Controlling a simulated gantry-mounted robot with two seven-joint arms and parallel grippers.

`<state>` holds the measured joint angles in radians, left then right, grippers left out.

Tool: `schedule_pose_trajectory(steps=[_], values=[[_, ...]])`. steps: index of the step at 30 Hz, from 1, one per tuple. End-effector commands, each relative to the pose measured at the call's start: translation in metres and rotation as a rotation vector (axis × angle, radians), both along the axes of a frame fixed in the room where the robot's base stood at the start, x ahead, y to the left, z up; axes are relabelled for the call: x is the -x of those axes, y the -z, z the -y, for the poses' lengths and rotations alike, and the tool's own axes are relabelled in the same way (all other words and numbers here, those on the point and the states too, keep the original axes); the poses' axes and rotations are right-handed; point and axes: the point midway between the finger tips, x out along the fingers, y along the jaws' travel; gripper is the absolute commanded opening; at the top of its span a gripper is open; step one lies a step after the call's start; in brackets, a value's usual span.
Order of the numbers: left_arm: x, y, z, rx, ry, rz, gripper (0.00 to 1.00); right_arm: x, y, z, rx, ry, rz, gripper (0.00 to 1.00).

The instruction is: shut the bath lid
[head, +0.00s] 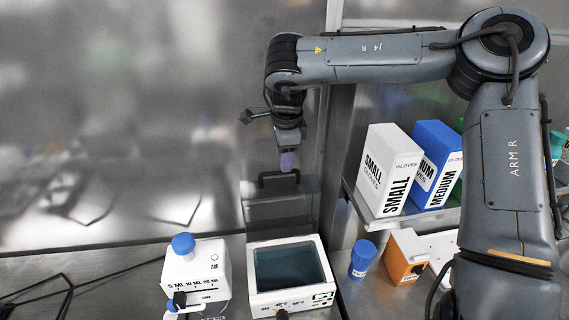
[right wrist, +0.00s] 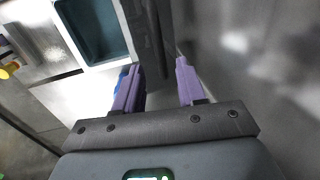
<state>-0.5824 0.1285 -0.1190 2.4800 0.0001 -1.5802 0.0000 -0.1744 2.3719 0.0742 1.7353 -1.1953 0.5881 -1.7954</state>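The bath (head: 320,302) is a white box with a dark water-filled opening, on the bench at the lower middle of the head view. Its lid (head: 280,210) stands raised at the back of the bath, with a black handle (head: 278,177) near its top. My right gripper (head: 288,162) points down at the handle, its purple fingertips close to it; I cannot tell whether they touch. In the right wrist view the two fingers (right wrist: 158,88) are apart, with a dark bar or panel beyond the gap. The bath (right wrist: 90,65) shows at upper left there. My left gripper is out of view.
A white dispenser with a blue cap (head: 198,270) stands left of the bath. To its right are a blue-capped bottle (head: 362,260) and an orange box (head: 402,258). Glove boxes (head: 388,172) sit on a shelf above. A metal wall is behind.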

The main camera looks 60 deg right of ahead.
Motion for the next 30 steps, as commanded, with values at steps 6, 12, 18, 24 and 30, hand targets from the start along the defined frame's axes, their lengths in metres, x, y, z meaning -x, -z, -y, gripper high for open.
schedule_pose_trajectory(steps=[6, 12, 18, 24, 30], values=[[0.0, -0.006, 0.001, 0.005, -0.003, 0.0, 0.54, -0.002, 0.025, 0.003, -0.002, 0.0, -0.001, 0.4], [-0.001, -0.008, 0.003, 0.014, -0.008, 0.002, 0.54, -0.003, 0.034, 0.004, -0.001, 0.001, 0.001, 0.4], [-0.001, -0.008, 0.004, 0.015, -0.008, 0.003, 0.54, -0.003, 0.035, 0.004, -0.001, 0.001, 0.001, 0.4], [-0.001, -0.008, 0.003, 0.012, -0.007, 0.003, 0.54, -0.003, 0.034, 0.004, -0.001, 0.0, 0.001, 0.2], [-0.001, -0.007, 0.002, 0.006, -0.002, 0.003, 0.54, -0.003, 0.034, 0.004, -0.001, 0.0, 0.001, 0.0]])
